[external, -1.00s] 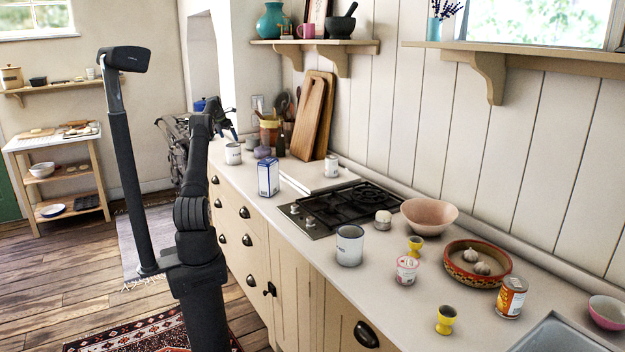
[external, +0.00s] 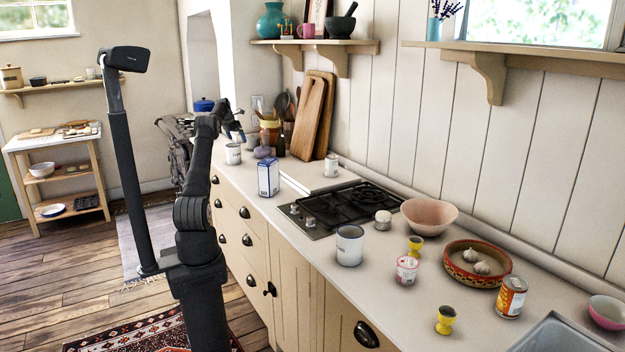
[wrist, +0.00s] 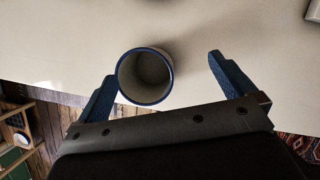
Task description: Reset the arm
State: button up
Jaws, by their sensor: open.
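My gripper (wrist: 163,75) is open in the wrist view, its two blue fingers spread wide. A white mug or canister with a blue rim (wrist: 146,77) stands below, between the fingers and nearer the left one; it looks empty, and I cannot tell whether a finger touches it. In the external view my gripper (external: 238,128) is at the far left end of the counter, above and beside a white canister (external: 233,154). Its fingers are small there and partly hidden by my wrist.
The counter (external: 305,262) holds a blue-and-white carton (external: 268,177), a stove (external: 335,208), a large white canister (external: 349,245), a pink bowl (external: 430,216) and several small items. A wooden shelf (external: 315,43) hangs above. Open floor lies left of the counter.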

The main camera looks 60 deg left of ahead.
jog(key=w+d+r, duration=0.5)
jog(key=d+r, duration=0.3)
jog(key=r, duration=0.2)
jog(key=w+d+m+h, duration=0.1)
jog(key=w+d+m, duration=0.1)
jog(key=w+d, duration=0.5)
jog(key=w+d+m+h, duration=0.1)
jog(key=w+d+m, duration=0.2)
jog(key=w+d, duration=0.5)
jog(key=d, duration=0.7)
jog(key=shift+w+d+r+m, duration=0.15)
jog(key=shift+w+r+m, duration=0.1)
jog(key=shift+r+m, duration=0.1)
